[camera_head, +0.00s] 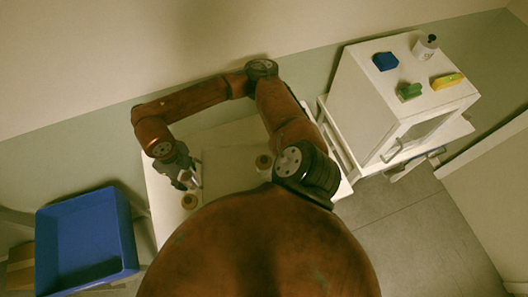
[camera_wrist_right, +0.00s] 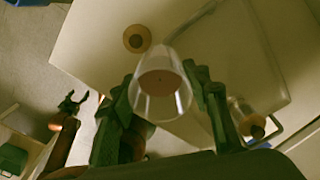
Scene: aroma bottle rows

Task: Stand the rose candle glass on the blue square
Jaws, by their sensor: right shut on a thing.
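My right gripper (camera_head: 186,176) is over the left part of the white table. In the right wrist view its two fingers (camera_wrist_right: 165,100) are shut on the rose candle glass (camera_wrist_right: 163,88), a clear tapered glass with a dull pink fill. The glass shows only as a small pale shape in the head view.
A bottle with a round wooden top (camera_head: 189,201) stands close to the right gripper, and another (camera_head: 263,162) farther right. A blue bin (camera_head: 85,240) is at the lower left. A white cabinet (camera_head: 345,85) with small items on top stands at the right.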

